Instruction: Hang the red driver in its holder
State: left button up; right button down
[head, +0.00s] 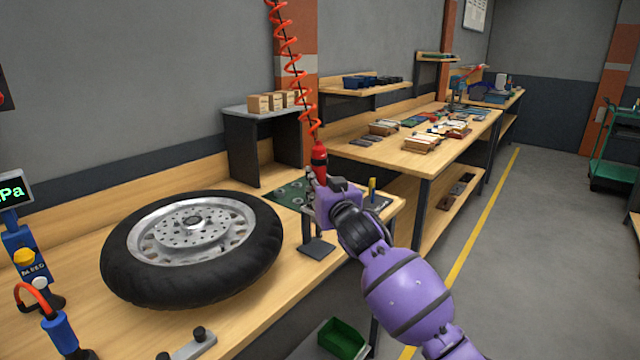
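The red driver (319,160) is upright at the end of a coiled red hose (293,75) that comes down from above. My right gripper (318,193), on the purple arm, is around the driver's lower part and appears shut on it; its fingers are small and partly hidden. A dark stand with a flat foot (316,248) is on the bench just below and to the left of the gripper. It looks like the holder, but its upper part is hidden behind the gripper. My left gripper is out of view.
A wheel with a black tyre (125,265) lies flat on the wooden bench (262,312), left of the stand. A green mat with small parts (290,194) lies behind. A pressure display (12,192) and blue tools (60,333) stand at the left. A green bin (342,338) is below.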

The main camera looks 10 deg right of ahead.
jog(key=shift+f, duration=0.2)
dwell(0.6)
jog(key=c, duration=1.4)
grip_release()
jog(key=shift+o, duration=0.5)
jog(key=shift+f, duration=0.2)
jog(key=s, duration=1.2)
jog(key=shift+d+r, duration=0.15)
jog(key=shift+d, duration=0.3)
